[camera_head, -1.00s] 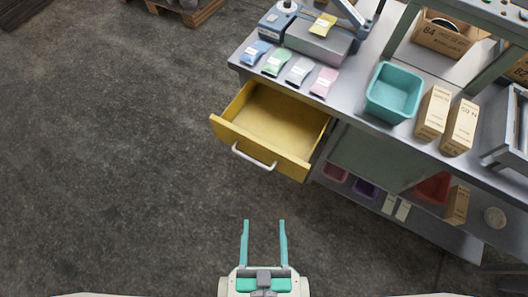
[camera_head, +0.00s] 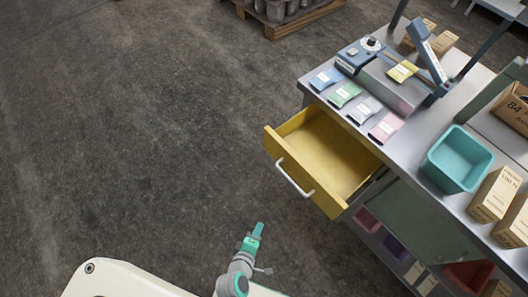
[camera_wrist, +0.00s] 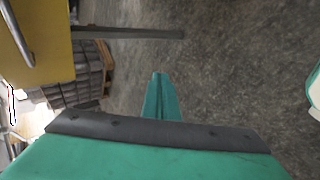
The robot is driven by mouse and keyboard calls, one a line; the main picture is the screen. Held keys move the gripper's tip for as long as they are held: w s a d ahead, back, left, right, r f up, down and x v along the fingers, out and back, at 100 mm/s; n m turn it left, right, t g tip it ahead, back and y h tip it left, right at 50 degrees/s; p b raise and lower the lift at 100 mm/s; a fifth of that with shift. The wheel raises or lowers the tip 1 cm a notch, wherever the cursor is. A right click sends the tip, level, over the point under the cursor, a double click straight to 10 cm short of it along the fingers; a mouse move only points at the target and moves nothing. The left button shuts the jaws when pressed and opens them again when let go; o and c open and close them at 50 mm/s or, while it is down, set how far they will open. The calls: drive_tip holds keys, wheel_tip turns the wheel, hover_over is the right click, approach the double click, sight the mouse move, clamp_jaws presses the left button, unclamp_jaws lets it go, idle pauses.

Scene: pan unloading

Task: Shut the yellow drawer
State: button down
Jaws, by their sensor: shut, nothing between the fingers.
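The yellow drawer (camera_head: 327,150) is pulled out from under the left end of the workbench, and its inside looks empty. A pale bar handle (camera_head: 294,179) runs across its front. My gripper (camera_head: 259,229) is shut and empty, below and left of the drawer front in the head view, apart from it. In the wrist view, the shut teal fingers (camera_wrist: 158,77) point ahead over the floor. Part of the yellow drawer front (camera_wrist: 45,40) and its handle (camera_wrist: 18,38) show at the upper left.
The grey workbench (camera_head: 410,148) carries several coloured packets, a sealing machine (camera_head: 394,82), a teal bin (camera_head: 458,158) and cardboard boxes. Small bins sit on the lower shelf. A loaded pallet (camera_head: 289,22) stands at the back. The floor left of the drawer is clear.

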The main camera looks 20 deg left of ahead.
drive_tip(key=w+a+n+h, duration=0.3)
drive_tip(key=w+n, duration=0.3)
drive_tip(key=n+t+h, duration=0.6)
approach(271, 147)
drive_tip(key=x, duration=0.6)
drive_tip(key=shift+w+d+r, duration=0.15)
drive_tip(key=shift+d+r, duration=0.05)
